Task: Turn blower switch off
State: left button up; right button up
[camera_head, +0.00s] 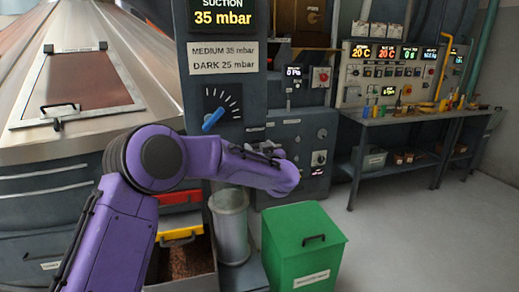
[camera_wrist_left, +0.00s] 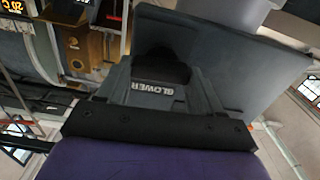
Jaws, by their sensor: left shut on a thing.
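The black blower switch (camera_wrist_left: 165,65) shows in the left wrist view, beside a white label reading BLOWER (camera_wrist_left: 152,88) on the grey panel. My left gripper (camera_head: 266,150) is at the front of the grey control cabinet (camera_head: 310,128) in the head view. Its fingers are shut on the switch. The purple wrist hides the switch in the head view, and its exact turn angle cannot be told. My right gripper is not in view.
A blue-pointer dial (camera_head: 213,119) sits on the column under the SUCTION display (camera_head: 223,17). A green bin (camera_head: 302,245) and a clear cylinder (camera_head: 230,225) stand below the arm. A workbench (camera_head: 410,117) is at the right. The floor at the right is clear.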

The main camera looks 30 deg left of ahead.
pick_arm(q)
jog(key=n+b, duration=0.5)
jog(key=n, duration=0.3)
jog(key=n+b, duration=0.5)
jog(key=n, duration=0.4)
jog(key=shift+s+a, duration=0.15)
jog(key=shift+n, duration=0.4)
jog(key=o, duration=1.1)
jog(key=shift+c, duration=0.2)
jog(key=shift+f, duration=0.15)
